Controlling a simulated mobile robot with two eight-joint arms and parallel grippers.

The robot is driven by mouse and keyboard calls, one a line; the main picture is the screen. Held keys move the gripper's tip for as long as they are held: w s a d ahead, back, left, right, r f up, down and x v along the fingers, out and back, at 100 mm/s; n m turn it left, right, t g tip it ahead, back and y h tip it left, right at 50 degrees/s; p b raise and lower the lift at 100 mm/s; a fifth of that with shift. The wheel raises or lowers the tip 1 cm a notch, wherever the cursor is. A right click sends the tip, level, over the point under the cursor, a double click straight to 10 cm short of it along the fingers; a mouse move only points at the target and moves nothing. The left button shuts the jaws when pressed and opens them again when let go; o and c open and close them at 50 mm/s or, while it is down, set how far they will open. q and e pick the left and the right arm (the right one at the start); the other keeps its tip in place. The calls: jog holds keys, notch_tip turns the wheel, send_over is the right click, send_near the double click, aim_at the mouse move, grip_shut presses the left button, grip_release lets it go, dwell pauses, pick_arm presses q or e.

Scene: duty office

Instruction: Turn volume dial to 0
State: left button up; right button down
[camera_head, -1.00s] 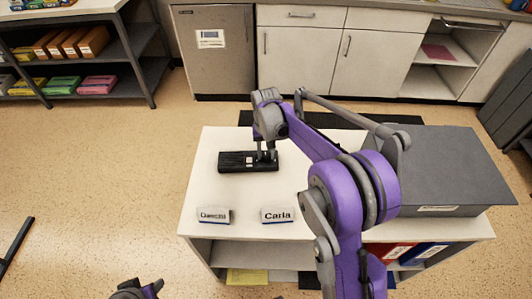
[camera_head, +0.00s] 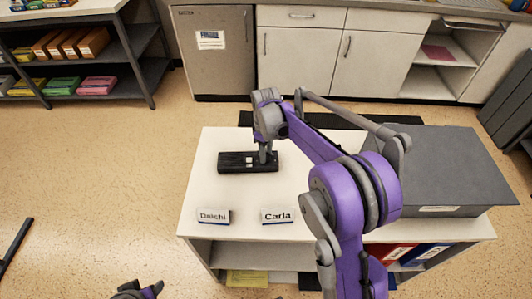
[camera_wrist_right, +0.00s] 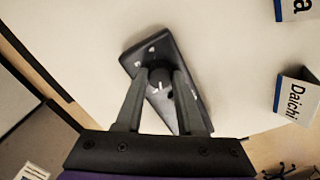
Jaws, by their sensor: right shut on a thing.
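A black box-shaped device (camera_head: 235,162) lies on the white table top; it also shows in the right wrist view (camera_wrist_right: 170,52). Its round dark dial (camera_wrist_right: 159,80) has a white pointer mark. My right gripper (camera_head: 266,156) points down over the device's right part. In the right wrist view my right gripper (camera_wrist_right: 160,85) has its two fingers on either side of the dial, shut on it. The numbers around the dial are too small to read. Part of my left gripper (camera_head: 140,289) shows at the bottom edge of the head view, and its fingers are not clear.
Two name cards, Daichi (camera_head: 213,217) and Carla (camera_head: 277,216), stand at the table's front. A large grey box (camera_head: 445,165) fills the table's right side. The white table (camera_head: 215,190) has bare surface left of the device. Binders (camera_head: 390,252) sit on the shelf below.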

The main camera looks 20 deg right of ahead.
jog(key=n, duration=0.6)
jog(key=shift+n, duration=0.3)
dwell(0.5)
jog(key=c, duration=0.5)
grip_release()
jog(key=shift+r, duration=0.15)
notch_tip(320, 180, up, 11)
jog(key=shift+f+p, duration=0.2)
jog(key=shift+p, duration=0.25)
